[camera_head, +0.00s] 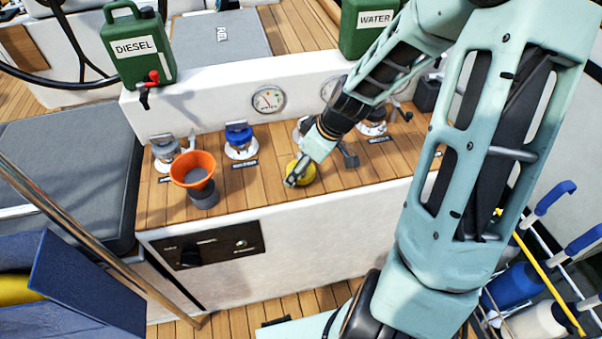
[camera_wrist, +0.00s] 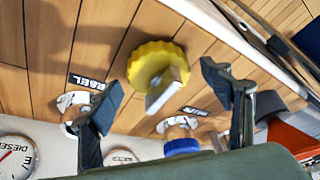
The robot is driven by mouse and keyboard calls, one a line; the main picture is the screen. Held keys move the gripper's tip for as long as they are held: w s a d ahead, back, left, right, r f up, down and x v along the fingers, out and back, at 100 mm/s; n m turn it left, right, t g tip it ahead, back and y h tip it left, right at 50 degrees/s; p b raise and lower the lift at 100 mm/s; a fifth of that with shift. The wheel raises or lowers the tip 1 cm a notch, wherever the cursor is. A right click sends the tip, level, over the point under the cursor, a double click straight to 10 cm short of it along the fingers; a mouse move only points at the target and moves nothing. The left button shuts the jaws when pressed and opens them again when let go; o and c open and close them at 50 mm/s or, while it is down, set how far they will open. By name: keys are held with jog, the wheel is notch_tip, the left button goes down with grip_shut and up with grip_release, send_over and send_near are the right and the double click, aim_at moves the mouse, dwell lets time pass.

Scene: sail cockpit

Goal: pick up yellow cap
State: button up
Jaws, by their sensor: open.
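The yellow cap (camera_head: 305,173) sits on the wooden counter (camera_head: 250,200) near its front edge, partly hidden behind my gripper (camera_head: 297,170) in the head view. In the wrist view the yellow cap (camera_wrist: 140,68) is round with a ridged rim and a pale raised bar handle across its top. My gripper (camera_wrist: 165,90) is open. Its two dark fingers stand apart on either side of the cap's handle in the wrist view, with nothing held. I cannot tell the exact gap in height between the fingertips and the cap.
An orange funnel (camera_head: 193,165) stands left of the cap. A blue-capped filler (camera_head: 239,136) and a grey-topped filler (camera_head: 165,148) are behind. Green diesel (camera_head: 138,48) and water (camera_head: 369,25) cans stand on the ledge. A gauge (camera_head: 268,99) is on the upright panel.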

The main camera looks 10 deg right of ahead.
jog(key=shift+w+a+f, duration=0.1)
jog(key=shift+w+f, duration=0.05)
jog(key=shift+f, duration=0.25)
jog(key=c, duration=1.3)
jog(key=shift+r, duration=0.15)
jog(key=shift+c, duration=0.2)
